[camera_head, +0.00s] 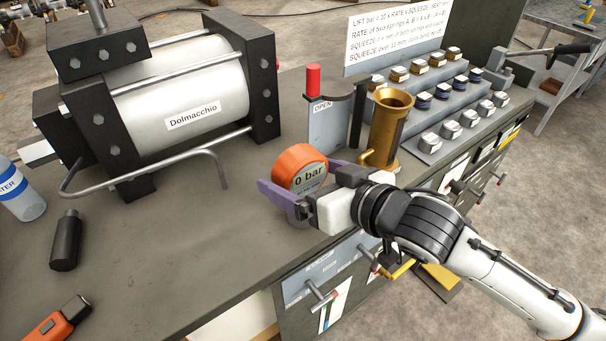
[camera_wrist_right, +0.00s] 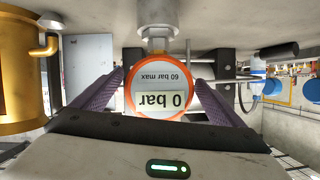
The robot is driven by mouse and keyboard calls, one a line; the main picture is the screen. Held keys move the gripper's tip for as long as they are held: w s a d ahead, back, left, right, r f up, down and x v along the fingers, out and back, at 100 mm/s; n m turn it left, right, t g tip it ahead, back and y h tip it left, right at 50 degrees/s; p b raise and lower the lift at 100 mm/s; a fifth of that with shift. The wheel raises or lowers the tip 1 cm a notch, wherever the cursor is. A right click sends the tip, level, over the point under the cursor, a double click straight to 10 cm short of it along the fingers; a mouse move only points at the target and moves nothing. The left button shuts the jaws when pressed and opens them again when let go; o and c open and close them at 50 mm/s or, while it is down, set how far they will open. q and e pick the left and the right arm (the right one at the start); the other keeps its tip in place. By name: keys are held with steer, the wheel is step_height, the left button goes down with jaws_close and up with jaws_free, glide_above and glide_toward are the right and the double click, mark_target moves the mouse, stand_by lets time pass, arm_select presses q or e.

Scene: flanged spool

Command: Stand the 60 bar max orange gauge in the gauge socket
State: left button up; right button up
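The orange-rimmed gauge (camera_head: 301,168) stands near the bench's front edge in the head view, its face reading 0 bar. In the right wrist view the gauge (camera_wrist_right: 158,88) appears upside down, marked 60 bar max, with a metal fitting (camera_wrist_right: 156,40) at its foot. My right gripper (camera_head: 285,197) has its purple fingers on both sides of the gauge, seemingly shut on it; in the right wrist view its fingers (camera_wrist_right: 159,80) meet the rim. I cannot tell where the socket ends and the stem begins. My left gripper is out of view.
A brass cup (camera_head: 388,125) stands close to the right of the gauge, beside a red-topped lever post (camera_head: 322,120). The large Dolmacchio cylinder (camera_head: 190,85) fills the back left. The bench (camera_head: 190,240) is clear between.

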steer(key=shift+r, duration=0.1)
steer(key=shift+s+d+r, duration=0.1)
steer(key=shift+d+r, duration=0.05)
steer(key=p+v, duration=0.2)
steer(key=v, duration=0.9)
steer(key=shift+s+r, duration=0.15)
steer(key=shift+s, duration=0.1)
steer(key=shift+d, duration=0.1)
